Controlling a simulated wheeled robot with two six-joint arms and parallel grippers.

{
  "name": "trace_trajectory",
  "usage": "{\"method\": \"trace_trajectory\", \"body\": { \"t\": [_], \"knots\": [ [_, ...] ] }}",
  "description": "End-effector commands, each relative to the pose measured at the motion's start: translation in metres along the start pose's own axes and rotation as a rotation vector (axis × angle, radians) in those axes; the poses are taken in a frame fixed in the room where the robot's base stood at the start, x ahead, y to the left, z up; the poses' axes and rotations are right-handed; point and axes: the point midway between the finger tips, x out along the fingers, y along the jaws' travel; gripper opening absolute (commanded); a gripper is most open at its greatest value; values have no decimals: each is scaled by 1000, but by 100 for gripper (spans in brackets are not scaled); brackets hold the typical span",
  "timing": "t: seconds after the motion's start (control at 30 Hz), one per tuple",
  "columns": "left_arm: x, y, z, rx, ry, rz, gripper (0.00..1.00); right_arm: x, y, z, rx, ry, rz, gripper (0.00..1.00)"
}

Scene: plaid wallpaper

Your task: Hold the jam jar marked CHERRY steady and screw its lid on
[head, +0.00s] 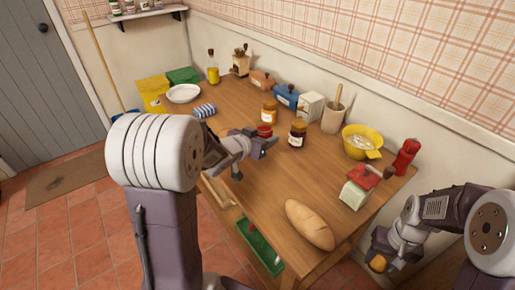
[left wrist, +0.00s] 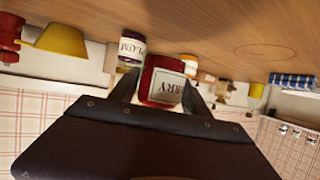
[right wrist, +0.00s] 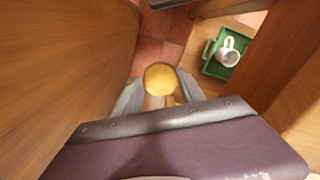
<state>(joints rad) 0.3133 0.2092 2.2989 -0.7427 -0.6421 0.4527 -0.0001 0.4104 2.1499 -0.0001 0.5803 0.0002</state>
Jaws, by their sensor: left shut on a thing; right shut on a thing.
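The red jam jar (head: 265,130) stands on the wooden table. In the left wrist view the cherry jar (left wrist: 160,84) shows a white label, partly hidden, ending in "RRY". My left gripper (head: 262,142) is shut on this jar from the near side. My right gripper (head: 379,264) is shut on a round yellow lid (right wrist: 160,79). It holds the lid low, off the right end of the table and well apart from the jar. The jar's top is hard to make out.
A dark jar marked PLUM (left wrist: 131,50) stands close right of the cherry jar in the head view, an amber jar (head: 269,112) just behind. A green tray (right wrist: 216,68) with a mug lies below.

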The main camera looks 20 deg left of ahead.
Motion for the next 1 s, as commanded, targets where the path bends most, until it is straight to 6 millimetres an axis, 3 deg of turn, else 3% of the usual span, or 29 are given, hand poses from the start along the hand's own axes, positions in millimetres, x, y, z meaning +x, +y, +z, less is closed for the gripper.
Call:
{"method": "trace_trajectory", "body": {
  "t": [0.1, 0.2, 0.5, 0.77, 1.0],
  "knots": [
    [4, -18, 10, 0, 1, -3, 0, 4, 0, 0, 0, 0, 0, 9],
    [5, -23, 12, 1, 2, 0, 0, 4, 0, 0, 0, 0, 0, 9],
    [6, -23, 13, 2, 2, 1, 0, 5, 0, 0, 0, 0, 0, 9],
    [21, -23, 50, 0, 0, 1, 0, 30, 0, 0, 0, 0, 0, 9],
    [21, -23, 49, 2, 2, 0, 0, 28, 0, 0, 0, 0, 0, 9]
  ]
}}
